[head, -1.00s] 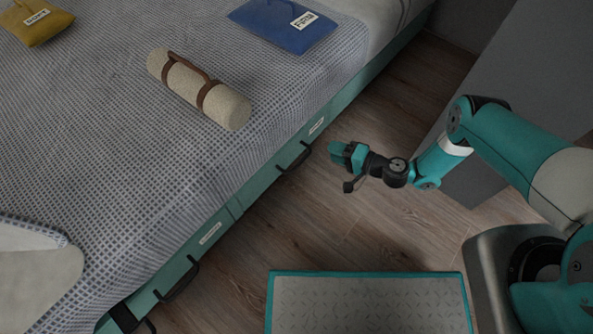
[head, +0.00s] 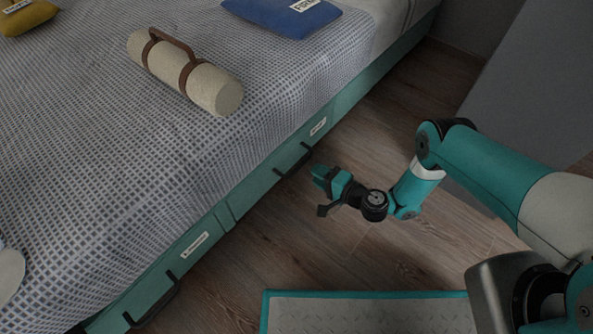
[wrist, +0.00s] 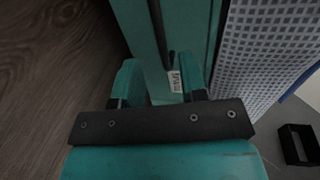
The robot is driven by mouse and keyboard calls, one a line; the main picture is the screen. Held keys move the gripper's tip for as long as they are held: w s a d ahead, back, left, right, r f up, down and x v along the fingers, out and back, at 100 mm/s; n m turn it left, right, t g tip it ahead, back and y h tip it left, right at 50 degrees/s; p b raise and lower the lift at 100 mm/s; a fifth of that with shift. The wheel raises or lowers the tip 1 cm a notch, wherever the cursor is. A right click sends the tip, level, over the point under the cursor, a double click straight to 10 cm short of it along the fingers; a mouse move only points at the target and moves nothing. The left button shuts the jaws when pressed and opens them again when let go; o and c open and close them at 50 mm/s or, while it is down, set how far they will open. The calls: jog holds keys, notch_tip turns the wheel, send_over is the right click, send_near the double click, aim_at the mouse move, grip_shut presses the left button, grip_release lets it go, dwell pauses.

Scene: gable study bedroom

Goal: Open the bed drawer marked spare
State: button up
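Two teal drawer fronts show in the bed's side in the head view. The far drawer (head: 262,180) has a black bar handle (head: 293,160) and a small white label (head: 318,127). The nearer drawer (head: 205,262) has its own black handle (head: 153,303) and a longer label (head: 195,245). The labels are too small to read surely there. Both drawers look shut. My gripper (head: 321,177) is just right of the far handle, apart from it. In the wrist view my gripper (wrist: 163,78) has its fingers spread, with a drawer front, dark handle (wrist: 158,30) and white label (wrist: 177,82) beyond.
The bed carries a rolled beige mat (head: 185,73) with brown straps, a blue pouch (head: 285,14) and a mustard pouch (head: 25,17). Wooden floor (head: 290,250) lies clear beside the drawers. A grey panel (head: 530,95) stands at the right.

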jog(key=b+x, duration=0.5)
jog(key=x, duration=0.4)
jog(key=shift+b, duration=0.35)
jog(key=shift+a, duration=0.1)
jog(key=shift+c, duration=0.5)
grip_shut()
